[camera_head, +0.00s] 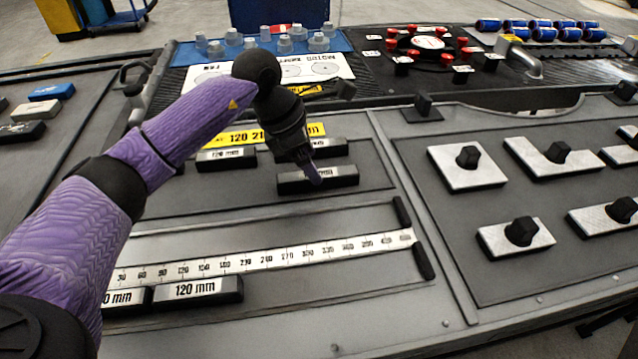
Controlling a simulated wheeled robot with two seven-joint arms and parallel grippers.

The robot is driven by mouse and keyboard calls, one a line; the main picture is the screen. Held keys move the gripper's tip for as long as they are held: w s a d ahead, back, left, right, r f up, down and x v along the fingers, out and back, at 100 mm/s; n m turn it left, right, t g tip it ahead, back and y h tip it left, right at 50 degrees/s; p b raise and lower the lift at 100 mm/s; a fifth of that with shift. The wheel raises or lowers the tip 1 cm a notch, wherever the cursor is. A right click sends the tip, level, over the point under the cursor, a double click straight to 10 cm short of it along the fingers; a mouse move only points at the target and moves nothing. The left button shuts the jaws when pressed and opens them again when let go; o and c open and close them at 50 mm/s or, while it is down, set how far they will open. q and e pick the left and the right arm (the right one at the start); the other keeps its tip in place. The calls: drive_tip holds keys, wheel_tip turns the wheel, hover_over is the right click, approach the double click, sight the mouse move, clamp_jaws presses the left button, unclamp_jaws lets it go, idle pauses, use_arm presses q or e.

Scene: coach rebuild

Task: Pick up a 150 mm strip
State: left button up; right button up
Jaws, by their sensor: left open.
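My left gripper (314,176) reaches down from the upper left, open, with its fingertip over a dark strip (342,178). The gripper hides most of that strip's label; only "mm" shows, so I cannot read its length. Whether the finger touches the strip, I cannot tell. Another dark strip (328,147) lies just behind, partly hidden by the gripper. A strip labelled 120 mm (226,159) lies to the left. My right gripper is not in view.
A white ruler (345,249) crosses the panel in front, with black end stops (423,262). A second 120 mm strip (198,291) lies below it, next to a partly hidden strip (126,300). Silver plates with black knobs (467,168) stand on the right panel.

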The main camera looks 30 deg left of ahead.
use_arm(q)
drive_tip(key=x, duration=0.2)
drive_tip(key=b+x, duration=0.1)
drive_tip(key=shift+s+a+f, duration=0.1)
drive_tip(key=shift+f, duration=0.35)
drive_tip(key=shift+r, duration=0.1)
clamp_jaws()
